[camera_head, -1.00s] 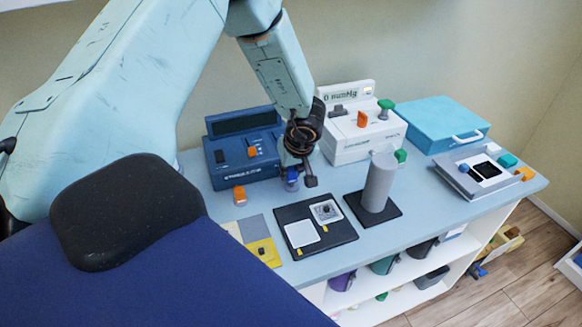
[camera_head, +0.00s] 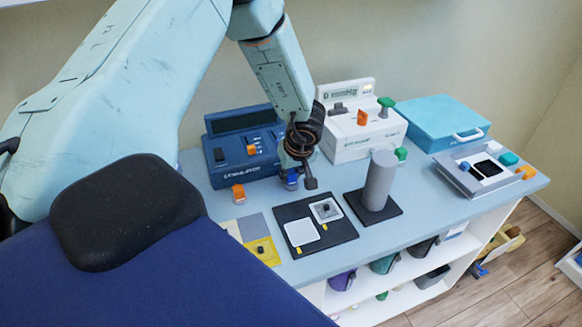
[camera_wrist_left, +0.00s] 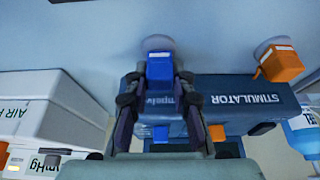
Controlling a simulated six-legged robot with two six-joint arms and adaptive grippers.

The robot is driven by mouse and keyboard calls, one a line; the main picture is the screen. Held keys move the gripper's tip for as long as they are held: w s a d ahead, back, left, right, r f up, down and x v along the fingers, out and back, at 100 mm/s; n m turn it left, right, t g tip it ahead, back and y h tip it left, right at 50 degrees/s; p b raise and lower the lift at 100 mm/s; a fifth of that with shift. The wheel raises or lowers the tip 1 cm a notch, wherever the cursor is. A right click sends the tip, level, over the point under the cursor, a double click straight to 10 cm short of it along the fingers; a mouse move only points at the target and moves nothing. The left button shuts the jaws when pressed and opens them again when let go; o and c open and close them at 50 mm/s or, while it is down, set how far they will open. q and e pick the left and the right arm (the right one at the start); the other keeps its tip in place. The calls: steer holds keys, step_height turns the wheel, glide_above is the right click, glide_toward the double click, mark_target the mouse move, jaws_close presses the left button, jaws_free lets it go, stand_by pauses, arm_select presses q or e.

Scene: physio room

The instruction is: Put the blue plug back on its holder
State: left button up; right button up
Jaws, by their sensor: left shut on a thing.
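The blue plug (camera_head: 291,179) is in front of the blue stimulator box (camera_head: 233,172) on the light blue table top. My left gripper (camera_head: 300,182) hangs over the plug from above. In the left wrist view the blue plug (camera_wrist_left: 160,69) sits between the two fingers of my left gripper (camera_wrist_left: 160,80), which is shut on it. A round grey holder (camera_wrist_left: 157,42) shows at the plug's end. I cannot tell whether the plug is seated on it or just above it. My right gripper is not in view.
An orange plug (camera_head: 239,194) stands on a similar grey holder to the left. A white device (camera_head: 360,137) is behind the gripper to the right. A black board (camera_head: 317,235) and a grey cylinder (camera_head: 379,181) stand in front. A dark padded headrest (camera_head: 128,212) is close on the left.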

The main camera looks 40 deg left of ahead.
arm_select(q)
steer(key=shift+f, duration=0.4)
stand_by(0.5)
steer(key=o, duration=0.9)
steer(key=shift+o, duration=0.6)
steer(key=o, duration=0.4)
steer(key=shift+r, duration=0.1)
steer(key=shift+r+p, duration=3.5)
steer(key=shift+p, duration=0.8)
steer(key=shift+f, duration=0.1)
